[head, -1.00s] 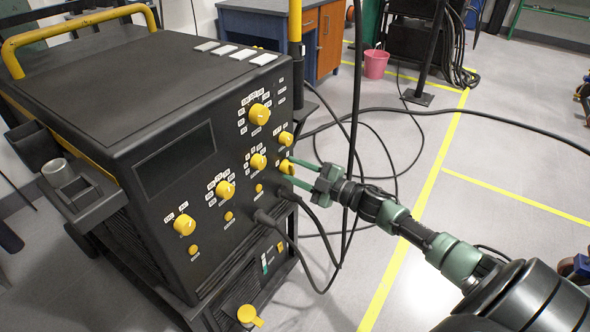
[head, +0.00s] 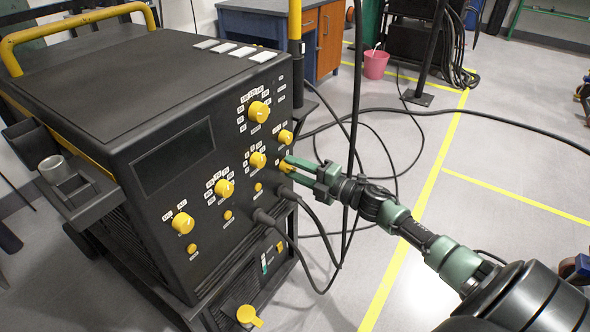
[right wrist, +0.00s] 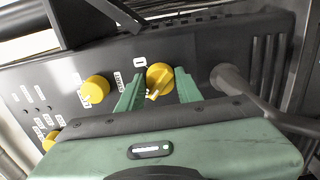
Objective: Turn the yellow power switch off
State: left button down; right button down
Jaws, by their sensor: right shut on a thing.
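The yellow power switch (head: 284,166) is a small round knob at the right edge of the black machine's front panel. My right gripper (head: 291,167) reaches it from the right, its green fingers shut on the knob and partly covering it. In the right wrist view the switch (right wrist: 159,76) shows between the two green fingertips (right wrist: 157,88), with a pale pointer mark on its face and a small white label above it. My left gripper is not in view.
Other yellow knobs sit close by, such as the large upper one (head: 259,111) and the middle one (head: 257,160). Black cables (head: 300,205) plug in just below and hang down. The floor right of the machine is mostly clear apart from loose cables.

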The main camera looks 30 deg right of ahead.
jog(key=shift+f, duration=0.15)
jog(key=c, duration=1)
grip_release()
jog(key=shift+o, duration=0.2)
jog(key=shift+s, duration=0.15)
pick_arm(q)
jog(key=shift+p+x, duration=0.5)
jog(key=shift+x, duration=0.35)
pick_arm(e)
jog(key=v, duration=0.7)
jog(key=shift+s, duration=0.25)
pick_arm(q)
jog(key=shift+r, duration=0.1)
pick_arm(e)
jog(key=shift+d, duration=0.1)
